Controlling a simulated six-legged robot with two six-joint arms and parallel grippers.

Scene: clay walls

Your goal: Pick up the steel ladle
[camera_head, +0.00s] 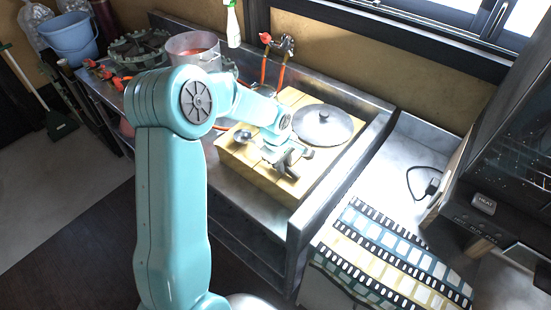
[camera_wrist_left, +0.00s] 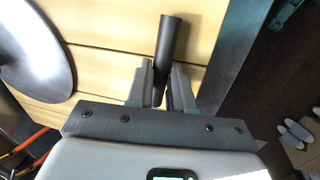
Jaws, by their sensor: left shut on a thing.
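The steel ladle shows in the left wrist view as a dark grey, round handle (camera_wrist_left: 170,38) standing out between the fingers. My left gripper (camera_wrist_left: 163,82) is shut on this handle, above pale yellow boards. In the head view my left gripper (camera_head: 287,160) is over the front part of the yellow wooden top (camera_head: 262,178). A small round steel bowl (camera_head: 242,136) lies just left of the gripper; I cannot tell whether it belongs to the ladle, as the wrist hides what lies between. My right gripper is in neither view.
A round steel lid (camera_head: 323,125) lies on the boards behind the gripper. A pot with red contents (camera_head: 193,50) and a tap with red handles (camera_head: 278,44) stand farther back. A raised metal edge (camera_head: 340,185) bounds the right side, beside a film-strip patterned cloth (camera_head: 390,255).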

